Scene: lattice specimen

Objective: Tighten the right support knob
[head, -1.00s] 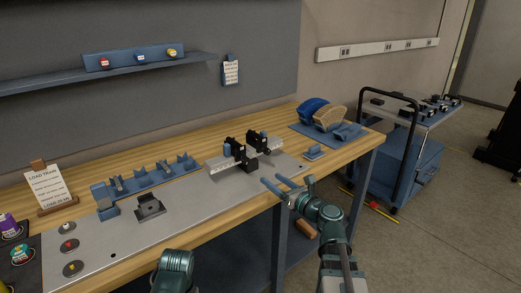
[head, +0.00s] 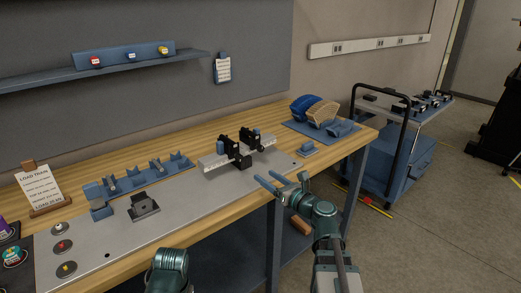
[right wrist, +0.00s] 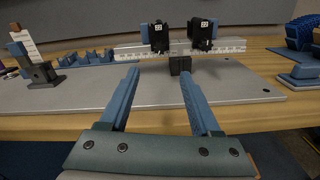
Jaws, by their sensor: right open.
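A metal rail (head: 209,161) carries two black supports and stands on a dark block on the grey plate. The left support (head: 226,147) and the right support (head: 248,139) also show in the right wrist view, at the left (right wrist: 157,38) and the right (right wrist: 203,37). Their knobs are too small to tell apart clearly. My right gripper (head: 265,177) is open and empty in front of the rail, near the table's front edge. In the right wrist view its fingers (right wrist: 159,72) point toward the dark block, apart from it. My left gripper is out of view.
A dark stand (head: 143,206) and a blue rack (head: 150,176) sit left of the rail. A blue mat (head: 310,128) with curved pieces lies at right. A cart (head: 400,150) stands beyond the table.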

